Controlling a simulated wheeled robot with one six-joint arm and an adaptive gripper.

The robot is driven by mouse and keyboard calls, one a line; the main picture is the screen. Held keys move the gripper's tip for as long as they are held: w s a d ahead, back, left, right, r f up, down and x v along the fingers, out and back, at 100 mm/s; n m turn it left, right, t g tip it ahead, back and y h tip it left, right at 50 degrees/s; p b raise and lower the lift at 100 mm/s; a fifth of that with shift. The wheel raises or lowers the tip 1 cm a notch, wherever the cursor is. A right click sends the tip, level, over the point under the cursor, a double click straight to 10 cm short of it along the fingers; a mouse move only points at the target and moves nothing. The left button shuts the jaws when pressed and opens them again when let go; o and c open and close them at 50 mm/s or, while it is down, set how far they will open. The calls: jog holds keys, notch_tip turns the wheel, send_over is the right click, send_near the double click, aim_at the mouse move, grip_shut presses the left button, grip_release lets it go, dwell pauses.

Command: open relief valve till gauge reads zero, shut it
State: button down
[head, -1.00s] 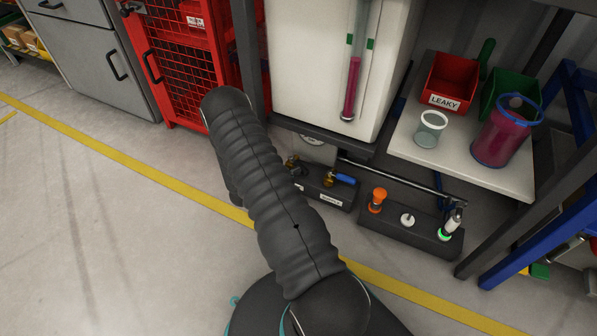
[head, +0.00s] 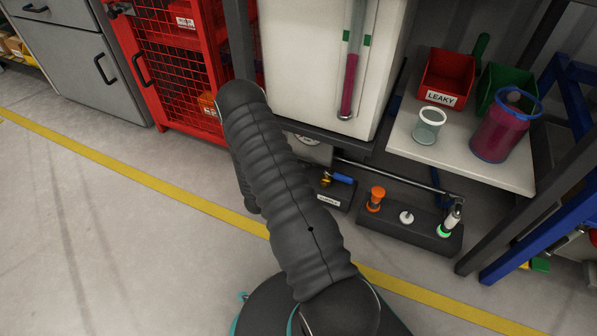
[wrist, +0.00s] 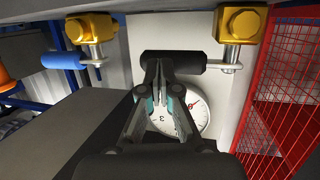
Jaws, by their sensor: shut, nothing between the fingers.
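In the wrist view, two brass valves show: the left one (wrist: 92,27) has a blue lever (wrist: 62,60), and the right one (wrist: 241,23) has a black lever (wrist: 190,63). My gripper (wrist: 157,72) is shut and empty, its tips at the left end of the black lever; I cannot tell if they touch. The round white gauge (wrist: 196,112) is partly hidden behind the fingers; it has a red needle, and its reading is unclear. In the head view, the blue lever (head: 341,179) and a bit of the gauge (head: 308,140) show. My arm hides the gripper and black lever there.
A block (head: 408,224) with an orange knob, a white knob and a green-lit fitting stands right of the valves. A white tank (head: 310,65) is above. A red mesh cabinet (head: 175,85) stands left. A shelf (head: 510,170) holds bins and cups. The floor in front is clear.

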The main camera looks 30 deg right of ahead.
dwell(0.4)
jog(key=s+d+p+v, duration=0.1)
jog(key=s+v, duration=0.2)
jog(key=v, duration=1)
jog(key=shift+a+p, duration=0.3)
jog(key=shift+r, duration=0.1)
